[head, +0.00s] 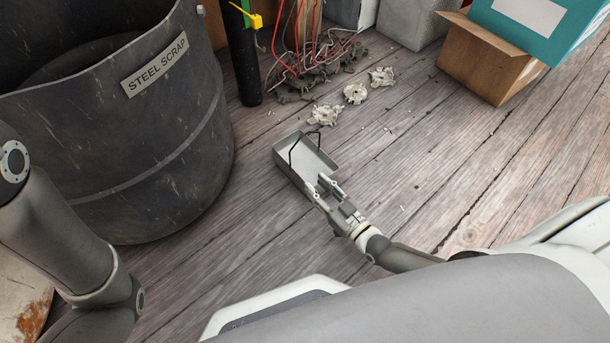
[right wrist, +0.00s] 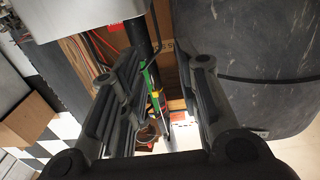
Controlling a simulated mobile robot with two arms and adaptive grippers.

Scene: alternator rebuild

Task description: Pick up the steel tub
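The steel tub (head: 287,172) is a small grey open rectangular box with a thin dark wire handle across it. It shows in the middle of the head view, over the wooden floor, and looks empty. My right gripper (head: 324,186) is at its near right end, with its two fingers apart. In the right wrist view my right gripper (right wrist: 166,60) also has a wide gap between its fingers. A pale grey surface at the top left there looks like the tub (right wrist: 75,14). I cannot tell whether the fingers touch the tub. My left gripper is out of view.
A large dark bin (head: 150,130) labelled STEEL SCRAP stands at the left. A black post (head: 243,60), red wires (head: 300,45) and pale broken castings (head: 355,93) are beyond the tub. A cardboard box (head: 485,62) stands at the upper right. The floor right of the tub is clear.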

